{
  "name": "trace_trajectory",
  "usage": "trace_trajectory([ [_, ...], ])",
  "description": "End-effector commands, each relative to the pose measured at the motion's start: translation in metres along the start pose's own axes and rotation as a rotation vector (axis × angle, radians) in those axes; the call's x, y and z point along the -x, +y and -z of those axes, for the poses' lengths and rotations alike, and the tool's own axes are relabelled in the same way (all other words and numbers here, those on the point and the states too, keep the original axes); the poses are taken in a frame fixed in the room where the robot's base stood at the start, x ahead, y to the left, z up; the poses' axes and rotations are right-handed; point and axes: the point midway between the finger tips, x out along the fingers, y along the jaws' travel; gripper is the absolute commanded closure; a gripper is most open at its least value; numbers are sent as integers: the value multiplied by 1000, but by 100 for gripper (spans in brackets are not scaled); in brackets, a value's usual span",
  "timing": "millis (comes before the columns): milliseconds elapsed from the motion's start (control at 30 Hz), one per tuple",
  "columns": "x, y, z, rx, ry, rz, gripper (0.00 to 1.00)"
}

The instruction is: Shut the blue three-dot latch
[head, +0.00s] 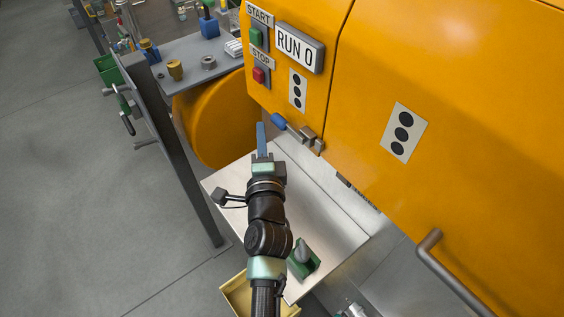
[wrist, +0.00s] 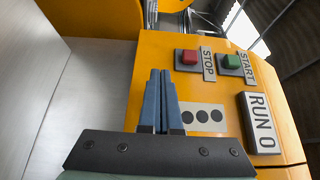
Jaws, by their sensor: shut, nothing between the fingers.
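The blue-handled latch (head: 279,121) is on the orange machine's lower edge in the head view. Its metal rod runs from the blue grip down right to a metal bracket (head: 309,136) near the door seam. A white plate with three black dots (head: 298,91) is just above it; the plate also shows in the wrist view (wrist: 203,117). My gripper (head: 261,126) is shut and empty, its blue fingers together just left of the blue grip, apparently apart from it. In the wrist view my fingertips (wrist: 160,74) point along the orange panel; the latch is not visible there.
The red stop button (head: 259,75) and green start button (head: 255,36) are above left. A metal tray (head: 335,228) and a dark post (head: 180,155) are nearby.

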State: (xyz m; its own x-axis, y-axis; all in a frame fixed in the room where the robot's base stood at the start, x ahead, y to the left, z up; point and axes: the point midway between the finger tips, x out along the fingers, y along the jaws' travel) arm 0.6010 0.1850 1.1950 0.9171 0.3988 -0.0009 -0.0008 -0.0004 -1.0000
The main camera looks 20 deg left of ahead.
Motion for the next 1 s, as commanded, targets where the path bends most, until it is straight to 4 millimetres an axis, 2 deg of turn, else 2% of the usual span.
trace_trajectory([
  [400,-15,0,5,-1,0,1,100],
  [1000,-17,0,6,-1,0,0,100],
])
